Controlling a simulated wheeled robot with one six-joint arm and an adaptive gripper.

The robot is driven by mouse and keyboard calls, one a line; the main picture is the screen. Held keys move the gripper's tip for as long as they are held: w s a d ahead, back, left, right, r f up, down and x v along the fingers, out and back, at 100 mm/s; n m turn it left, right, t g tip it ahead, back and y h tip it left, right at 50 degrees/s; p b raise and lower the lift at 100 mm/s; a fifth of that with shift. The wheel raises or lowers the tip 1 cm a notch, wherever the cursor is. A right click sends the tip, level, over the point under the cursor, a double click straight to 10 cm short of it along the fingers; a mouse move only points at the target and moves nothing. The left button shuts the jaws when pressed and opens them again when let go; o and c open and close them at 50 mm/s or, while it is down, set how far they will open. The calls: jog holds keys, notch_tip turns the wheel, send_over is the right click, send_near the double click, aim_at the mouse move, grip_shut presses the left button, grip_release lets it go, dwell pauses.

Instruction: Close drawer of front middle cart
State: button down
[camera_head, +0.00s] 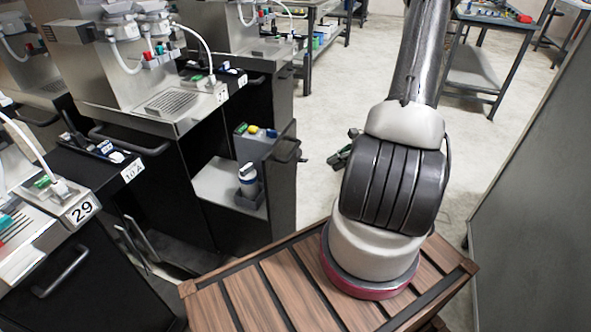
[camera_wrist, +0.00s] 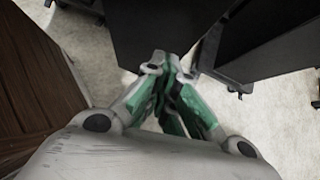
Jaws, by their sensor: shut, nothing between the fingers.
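The front middle cart (camera_head: 150,138) is a black cabinet with a steel dispenser machine on top. Its drawer (camera_head: 222,184) is pulled out to the right, showing a light shelf, a dark front panel (camera_head: 284,185) and a handle (camera_head: 290,153). A white bottle (camera_head: 248,176) stands in a dark holder on the shelf. In the wrist view my gripper (camera_wrist: 168,68) is shut and empty, with its green-lined fingers together near the lower edge of a black panel (camera_wrist: 160,28). I cannot tell whether they touch. In the head view my arm hides most of the gripper.
Cart 29 (camera_head: 75,285) stands at the lower left, with another cart behind the middle one. A grey panel (camera_head: 540,200) rises at the right. Work tables (camera_head: 475,68) stand at the back. Pale floor (camera_head: 325,105) is clear beyond the drawer.

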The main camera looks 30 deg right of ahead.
jog(key=w+d+m, duration=0.1)
jog(key=w, duration=0.1)
send_near(293, 169)
notch_tip(293, 169, down, 4)
jog(key=a, duration=0.2)
jog(key=shift+w+a+r+m+t+h, duration=0.15)
jog(key=shift+w+m+t+h, duration=0.1)
jog(key=shift+w, duration=0.2)
jog(key=shift+w+a+r+m+t+h, duration=0.15)
jog(key=shift+w+m, duration=0.1)
jog(key=shift+w, duration=0.25)
jog(key=shift+f, duration=0.1)
jog(key=w+a, duration=1.8)
jog(key=w, duration=0.5)
jog(key=shift+w+a, duration=0.3)
jog(key=shift+a, duration=0.1)
jog(key=shift+w+a, duration=0.1)
